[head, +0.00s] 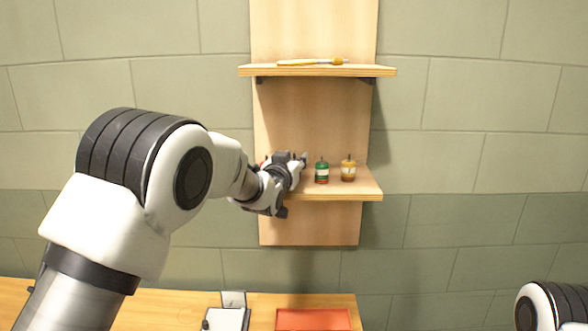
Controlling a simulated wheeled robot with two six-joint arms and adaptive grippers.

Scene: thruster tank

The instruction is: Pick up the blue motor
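I cannot make out a blue motor; the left gripper hides part of the lower shelf's left end. My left gripper (299,160) reaches over that end, and its fingers are too small and overlapped to show whether they are open or hold something. A green motor (321,173) stands upright on the shelf just right of the gripper. A yellow-orange motor (348,171) stands upright to the right of the green one. My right gripper is out of view.
The lower shelf (345,196) is fixed to a wooden back panel. The upper shelf (380,70) above holds a brush (312,63). A red tray (313,320) and a small white-and-dark item (227,318) are on the table below. A bit of red shows behind the gripper.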

